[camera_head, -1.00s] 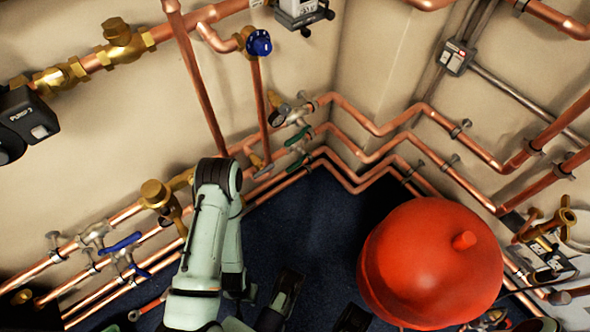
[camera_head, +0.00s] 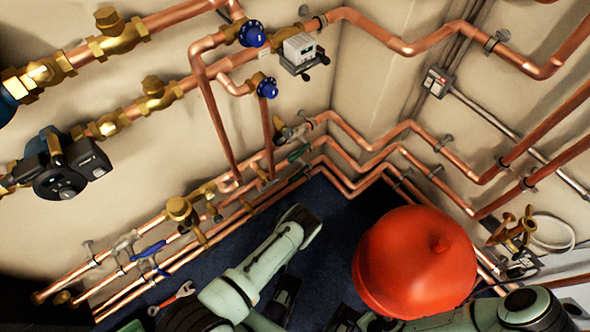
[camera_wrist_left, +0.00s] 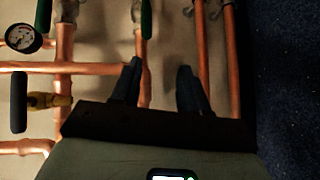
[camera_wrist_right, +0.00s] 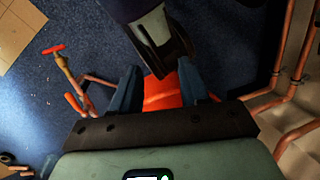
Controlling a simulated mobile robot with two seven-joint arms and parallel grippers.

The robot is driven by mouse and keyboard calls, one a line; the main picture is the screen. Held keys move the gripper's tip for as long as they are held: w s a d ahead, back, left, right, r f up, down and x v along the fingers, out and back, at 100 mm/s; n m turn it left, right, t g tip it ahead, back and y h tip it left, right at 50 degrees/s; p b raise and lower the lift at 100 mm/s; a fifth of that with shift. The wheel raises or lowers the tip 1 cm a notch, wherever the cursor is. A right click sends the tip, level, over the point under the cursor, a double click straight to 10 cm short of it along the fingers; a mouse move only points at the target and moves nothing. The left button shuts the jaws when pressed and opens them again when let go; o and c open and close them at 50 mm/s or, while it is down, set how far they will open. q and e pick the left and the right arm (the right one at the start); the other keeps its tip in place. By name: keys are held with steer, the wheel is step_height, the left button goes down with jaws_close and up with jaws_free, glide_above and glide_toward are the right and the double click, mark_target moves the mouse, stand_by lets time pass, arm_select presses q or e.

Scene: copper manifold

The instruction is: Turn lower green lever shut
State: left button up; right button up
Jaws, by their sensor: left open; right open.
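Two green levers sit on the copper pipes by the corner in the head view. The lower green lever (camera_head: 299,173) is below the upper one (camera_head: 299,152). In the left wrist view a green lever (camera_wrist_left: 146,18) lies roughly along its pipe at the top, and another (camera_wrist_left: 43,14) stands to its left; both are cut off by the frame. My left gripper (camera_wrist_left: 160,68) is open and empty, with its fingers short of the levers and over the pipes. Its hand end shows in the head view (camera_head: 300,222), right of the pipes. My right gripper (camera_wrist_right: 165,92) is open and empty.
A red vessel (camera_head: 415,262) stands on the blue floor right of my left arm. A pressure gauge (camera_wrist_left: 22,38) and a dark handle (camera_wrist_left: 18,100) are left of my left gripper. Blue levers (camera_head: 149,250) and a wrench (camera_head: 172,298) are at lower left.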

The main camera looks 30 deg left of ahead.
mark_target(295, 176)
arm_select(q)
steer(key=shift+n+t, duration=0.6)
steer(key=shift+n, duration=0.2)
steer(key=b+x, duration=0.1)
steer(key=x, duration=0.3)
steer(key=d+r+b+x, duration=0.1)
steer(key=x, duration=0.4)
steer(key=w+d+b+x, duration=0.1)
steer(key=x, duration=0.3)
steer(key=shift+w+a+r, duration=0.15)
steer(key=shift+w, duration=0.15)
steer(key=shift+w+a, duration=0.2)
steer(key=shift+w, duration=0.3)
arm_select(e)
steer(key=shift+t, duration=0.7)
steer(key=w+f, duration=0.2)
steer(key=w, duration=0.1)
steer(key=w+f, duration=0.1)
steer(key=w, duration=0.1)
steer(key=shift+d+f, duration=0.2)
steer(key=shift+d, duration=0.05)
arm_select(q)
jaws_close()
arm_select(e)
steer(key=shift+s, duration=0.1)
